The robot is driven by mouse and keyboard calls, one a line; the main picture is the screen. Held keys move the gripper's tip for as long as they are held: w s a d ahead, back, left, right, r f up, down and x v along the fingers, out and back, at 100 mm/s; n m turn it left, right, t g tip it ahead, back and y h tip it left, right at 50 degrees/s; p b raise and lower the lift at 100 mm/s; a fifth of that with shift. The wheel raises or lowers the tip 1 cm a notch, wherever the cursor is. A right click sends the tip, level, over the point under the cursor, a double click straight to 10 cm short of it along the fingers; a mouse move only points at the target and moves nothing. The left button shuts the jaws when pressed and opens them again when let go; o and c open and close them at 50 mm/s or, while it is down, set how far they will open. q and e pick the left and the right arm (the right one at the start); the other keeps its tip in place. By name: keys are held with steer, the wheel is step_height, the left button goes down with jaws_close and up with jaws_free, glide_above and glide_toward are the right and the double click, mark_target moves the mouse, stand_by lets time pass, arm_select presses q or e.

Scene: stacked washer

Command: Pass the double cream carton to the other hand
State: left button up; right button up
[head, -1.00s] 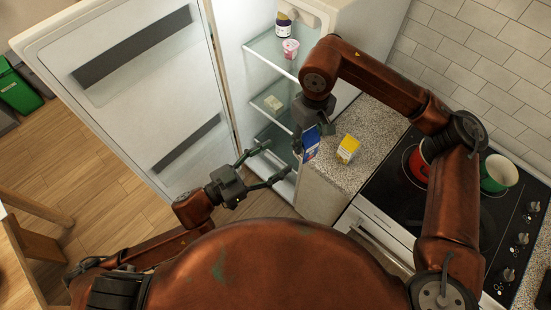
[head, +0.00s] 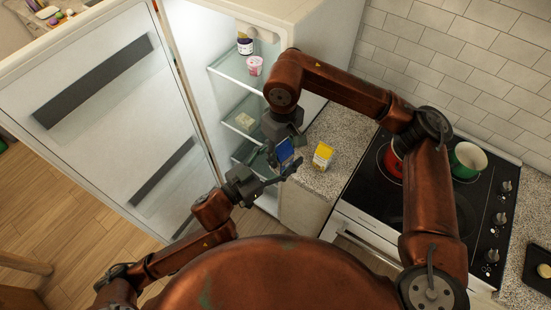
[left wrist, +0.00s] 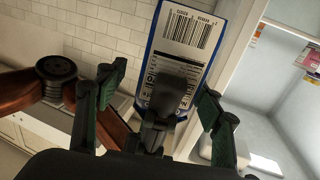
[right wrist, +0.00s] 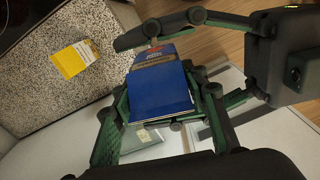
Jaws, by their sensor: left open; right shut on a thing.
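The double cream carton (head: 285,150) is a blue box, held in the air by my right gripper (head: 281,140). The left wrist view shows its white barcode panel (left wrist: 184,40); the right wrist view shows its blue side (right wrist: 160,90). My right gripper (right wrist: 160,122) is shut on it. My left gripper (head: 274,170) is open and close to the carton from the lower left. In the left wrist view its fingers (left wrist: 158,105) stand on either side of the carton's near end. Whether they touch it I cannot tell.
A yellow carton (head: 323,155) stands on the speckled counter (head: 345,125) at the right. The open fridge (head: 238,85) holds a jar (head: 245,46) and a pink cup (head: 255,66).

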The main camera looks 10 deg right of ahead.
arm_select(q)
steer(key=shift+w+d, duration=0.1)
steer(key=shift+d, duration=0.05)
steer(key=shift+c, duration=0.2)
steer(key=shift+s+d, duration=0.1)
steer(key=shift+s, duration=0.1)
steer(key=c, duration=1.4)
arm_select(e)
steer(key=shift+w+a+r, duration=0.1)
arm_select(q)
steer(key=shift+r, duration=0.1)
steer(key=shift+c, duration=0.6)
arm_select(e)
steer(key=o, duration=1)
arm_select(q)
steer(key=shift+w, duration=0.15)
arm_select(e)
steer(key=o, duration=0.5)
